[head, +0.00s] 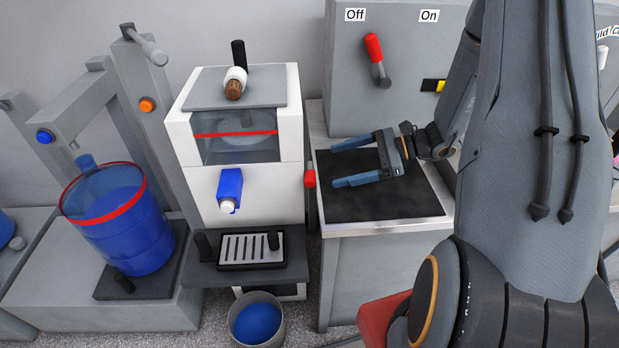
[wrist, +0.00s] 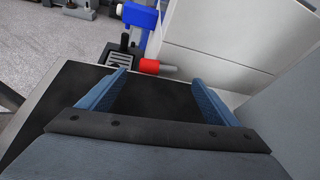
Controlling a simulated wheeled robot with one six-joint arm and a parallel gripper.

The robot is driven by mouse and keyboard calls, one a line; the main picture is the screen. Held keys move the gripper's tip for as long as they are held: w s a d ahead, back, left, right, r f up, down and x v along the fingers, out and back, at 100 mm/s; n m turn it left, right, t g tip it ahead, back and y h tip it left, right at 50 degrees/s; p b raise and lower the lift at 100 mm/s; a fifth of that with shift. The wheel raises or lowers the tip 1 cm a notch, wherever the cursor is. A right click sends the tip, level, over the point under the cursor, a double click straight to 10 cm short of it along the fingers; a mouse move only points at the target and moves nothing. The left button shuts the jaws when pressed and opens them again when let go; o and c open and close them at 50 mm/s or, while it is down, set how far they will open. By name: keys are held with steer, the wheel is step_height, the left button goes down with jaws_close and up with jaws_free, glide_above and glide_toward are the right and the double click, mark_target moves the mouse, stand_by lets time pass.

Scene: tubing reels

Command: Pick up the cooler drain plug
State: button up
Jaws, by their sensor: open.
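The white cooler (head: 290,195) stands left of centre in the head view. A red plug (head: 310,178), which looks like the drain plug, sticks out of its right side. In the wrist view the red plug (wrist: 149,66) lies sideways against the white wall, with a paler end to its right. My gripper (head: 336,164) is open and empty over the dark mat, its blue fingers pointing left towards the plug. In the wrist view the plug shows beyond and between the fingertips of my gripper (wrist: 158,78), apart from both.
The dark mat (head: 380,205) lies on a grey counter beside the cooler. A grey box with a red lever (head: 375,50) stands behind it. The cooler has a blue tap (head: 229,186) above a drip tray (head: 252,263). A blue barrel (head: 125,230) stands at left.

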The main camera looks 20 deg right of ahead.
mark_target(317, 176)
steer(key=x, duration=0.2)
steer(key=p+x, duration=0.1)
steer(key=x, duration=0.1)
steer(key=p+x, duration=0.1)
steer(key=x, duration=0.1)
steer(key=shift+s+a+r, duration=0.1)
steer(key=shift+a+r, duration=0.2)
steer(key=shift+a, duration=0.05)
steer(key=shift+a+f, duration=0.25)
steer(key=shift+a, duration=0.1)
steer(key=c, duration=1.3)
steer(key=shift+r, duration=0.15)
